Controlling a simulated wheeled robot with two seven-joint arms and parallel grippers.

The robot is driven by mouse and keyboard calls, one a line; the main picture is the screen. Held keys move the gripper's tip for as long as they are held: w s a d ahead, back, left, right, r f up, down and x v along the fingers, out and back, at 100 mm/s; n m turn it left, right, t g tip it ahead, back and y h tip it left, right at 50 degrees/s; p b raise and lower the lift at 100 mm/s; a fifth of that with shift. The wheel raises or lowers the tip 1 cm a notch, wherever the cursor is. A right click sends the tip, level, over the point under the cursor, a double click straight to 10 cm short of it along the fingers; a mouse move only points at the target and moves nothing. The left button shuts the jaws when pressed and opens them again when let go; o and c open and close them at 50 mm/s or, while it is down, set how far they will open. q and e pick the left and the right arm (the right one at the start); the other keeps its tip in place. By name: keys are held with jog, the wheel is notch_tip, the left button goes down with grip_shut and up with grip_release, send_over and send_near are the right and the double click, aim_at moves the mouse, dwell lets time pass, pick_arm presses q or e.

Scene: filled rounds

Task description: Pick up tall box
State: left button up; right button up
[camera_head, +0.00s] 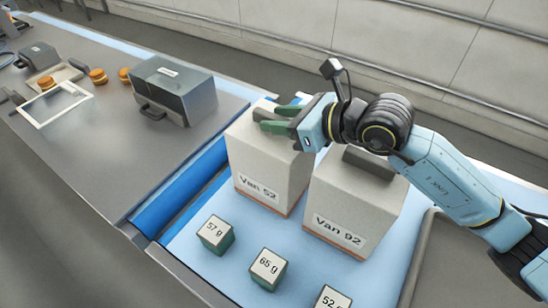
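Two pale boxes with grey top handles stand side by side on the blue surface. The left box, labelled "Van 52" (262,170), looks the taller. The right box, labelled "Van 92" (340,212), stands beside it. My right gripper (270,118) is over the top of the "Van 52" box, its green fingers apart on either side of the grey handle. I see no clear grip on the handle, which the fingers and wrist partly hide. The box stands upright on the surface. My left gripper is not in view.
Small labelled cubes, "57 g" (215,235), "65 g" (268,268) and one cut off at the bottom edge (333,298), sit in front. A grey lidded case (175,88), a white frame (55,104) and orange round items (98,76) lie on the left counter.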

grip_shut()
jog(key=shift+r, duration=0.15)
